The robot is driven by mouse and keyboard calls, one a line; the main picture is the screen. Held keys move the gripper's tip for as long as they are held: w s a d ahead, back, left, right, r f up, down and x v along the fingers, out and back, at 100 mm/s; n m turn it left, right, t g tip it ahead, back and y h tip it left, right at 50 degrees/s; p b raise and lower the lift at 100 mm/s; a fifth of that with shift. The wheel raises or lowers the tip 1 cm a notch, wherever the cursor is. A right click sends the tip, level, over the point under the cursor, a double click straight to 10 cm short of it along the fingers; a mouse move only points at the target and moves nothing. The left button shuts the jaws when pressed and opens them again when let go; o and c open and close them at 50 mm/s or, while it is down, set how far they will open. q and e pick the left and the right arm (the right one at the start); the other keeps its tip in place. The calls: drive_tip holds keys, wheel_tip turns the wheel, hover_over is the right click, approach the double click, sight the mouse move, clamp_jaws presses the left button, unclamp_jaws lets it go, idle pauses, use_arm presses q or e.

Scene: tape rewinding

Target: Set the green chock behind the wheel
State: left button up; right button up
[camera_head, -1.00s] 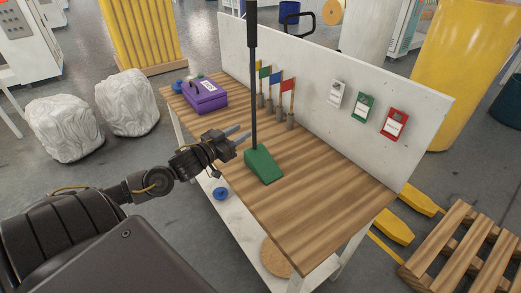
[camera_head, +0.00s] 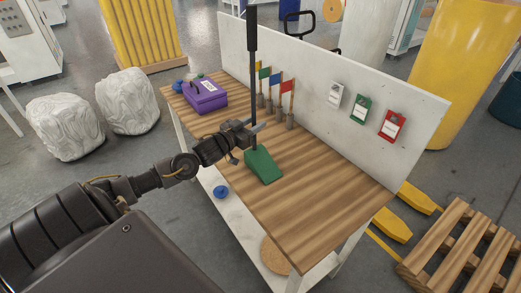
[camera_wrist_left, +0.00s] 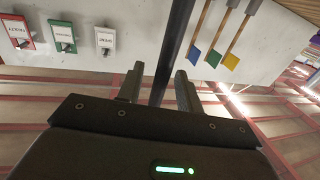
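The green chock (camera_head: 262,165) sits on the wooden bench top, with a tall black pole handle (camera_head: 253,75) rising upright from it. My left gripper (camera_head: 256,128) is at the lower part of the handle, just above the chock. In the left wrist view the handle (camera_wrist_left: 174,50) passes between the two open fingers (camera_wrist_left: 158,88), with gaps visible beside it. The chock is not in the wrist view. No wheel can be made out clearly in these frames. My right gripper is not in view.
A purple box (camera_head: 206,96) and small flags (camera_head: 287,90) stand farther back on the bench (camera_head: 300,200). A white back panel (camera_head: 320,75) with tags (camera_head: 362,108) runs behind. A pallet (camera_head: 465,250) lies on the floor at right. The bench's front right is clear.

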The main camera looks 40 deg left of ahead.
use_arm(q)
clamp_jaws()
idle(1.4)
drive_tip(key=shift+w+a+r, duration=0.1)
drive_tip(key=shift+r, duration=0.1)
